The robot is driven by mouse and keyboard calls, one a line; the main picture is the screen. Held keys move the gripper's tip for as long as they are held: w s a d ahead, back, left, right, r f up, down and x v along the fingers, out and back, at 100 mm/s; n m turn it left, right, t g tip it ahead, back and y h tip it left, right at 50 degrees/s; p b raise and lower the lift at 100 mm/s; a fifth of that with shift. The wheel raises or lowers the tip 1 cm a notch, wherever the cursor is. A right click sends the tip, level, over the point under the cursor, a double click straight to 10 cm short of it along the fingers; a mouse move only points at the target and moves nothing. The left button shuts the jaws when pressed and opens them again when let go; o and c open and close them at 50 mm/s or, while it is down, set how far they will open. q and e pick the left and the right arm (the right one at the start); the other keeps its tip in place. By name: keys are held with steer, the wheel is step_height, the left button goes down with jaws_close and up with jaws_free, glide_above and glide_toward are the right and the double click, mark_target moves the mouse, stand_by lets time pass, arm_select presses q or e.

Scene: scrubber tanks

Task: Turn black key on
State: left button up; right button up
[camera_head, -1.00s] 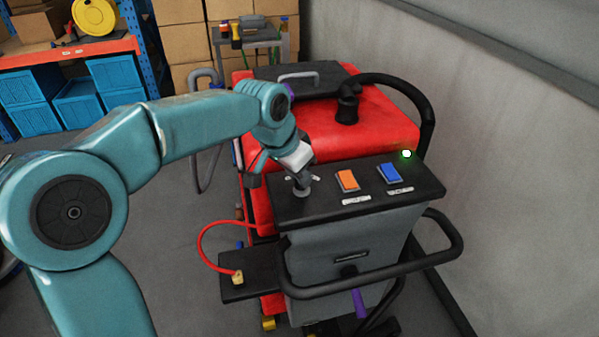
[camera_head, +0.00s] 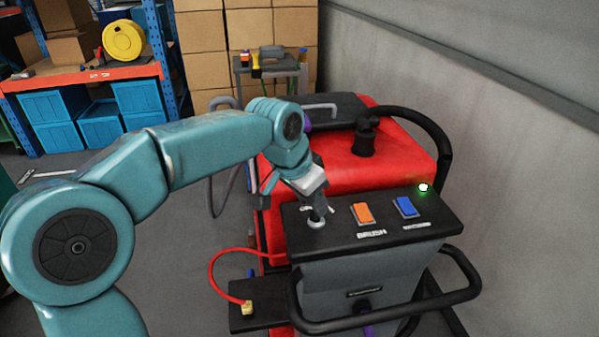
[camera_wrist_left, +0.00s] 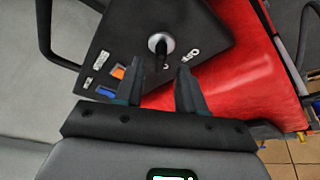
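The black key (camera_wrist_left: 162,56) sits in a round silver switch (camera_wrist_left: 158,43) on the dark control panel (camera_wrist_left: 205,22) of a red and grey scrubber machine. In the head view the switch (camera_head: 316,221) is at the panel's left end, and the gripper mostly hides the key. My left gripper (camera_wrist_left: 160,65) is open, with one finger on each side of the key in the wrist view; contact cannot be told. In the head view my left gripper (camera_head: 315,205) points down right over the switch. My right gripper is not in view.
An orange switch (camera_head: 363,214) and a blue switch (camera_head: 406,207) lie right of the key. A green light (camera_head: 423,187) glows at the panel's back edge. A black handlebar (camera_head: 400,318) curves around the front, and a grey wall (camera_head: 500,150) stands at right.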

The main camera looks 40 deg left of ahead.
arm_select(q)
steer(key=v, duration=1.3)
steer(key=shift+p, duration=0.45)
steer(key=shift+r, duration=0.1)
